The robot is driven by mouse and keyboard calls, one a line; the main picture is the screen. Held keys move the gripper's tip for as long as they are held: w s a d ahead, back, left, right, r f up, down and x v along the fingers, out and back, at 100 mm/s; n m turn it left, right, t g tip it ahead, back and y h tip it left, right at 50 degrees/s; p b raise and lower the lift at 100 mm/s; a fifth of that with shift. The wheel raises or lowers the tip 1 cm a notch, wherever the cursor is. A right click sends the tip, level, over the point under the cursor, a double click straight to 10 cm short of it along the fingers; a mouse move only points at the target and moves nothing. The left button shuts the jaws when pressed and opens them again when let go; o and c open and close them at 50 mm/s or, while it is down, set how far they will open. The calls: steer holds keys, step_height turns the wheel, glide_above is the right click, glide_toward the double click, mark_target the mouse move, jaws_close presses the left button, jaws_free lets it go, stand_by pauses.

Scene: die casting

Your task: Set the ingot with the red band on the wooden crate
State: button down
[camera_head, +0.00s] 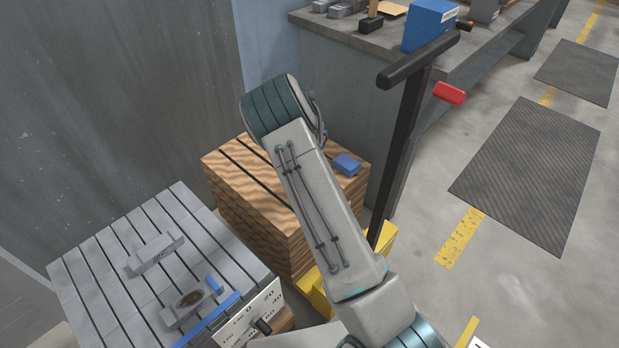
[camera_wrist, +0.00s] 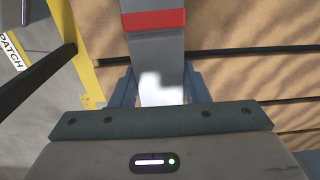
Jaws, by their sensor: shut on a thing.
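The grey ingot with the red band (camera_wrist: 155,22) is between the two blue-grey fingers of my gripper (camera_wrist: 160,85) in the wrist view. The fingers are shut on its sides, and its near end shines white. The wooden crate (camera_wrist: 245,28) fills the background behind it. In the head view the crate (camera_head: 232,180) stands in the middle, with dark gaps between its top planks. I cannot tell whether the ingot touches the crate.
A black T-shaped post (camera_head: 404,130) rises right of the crate, beside yellow parts (camera_head: 317,292). A slatted grey platform (camera_head: 95,255) stands left. A workbench (camera_head: 350,47) holds a blue box (camera_head: 428,24).

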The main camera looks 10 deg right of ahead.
steer(key=shift+w, duration=0.1)
steer(key=c, duration=0.8)
jaws_free()
steer(key=shift+f, duration=0.1)
step_height(320, 180, up, 12)
steer(key=p, duration=0.2)
steer(key=shift+p, duration=0.4)
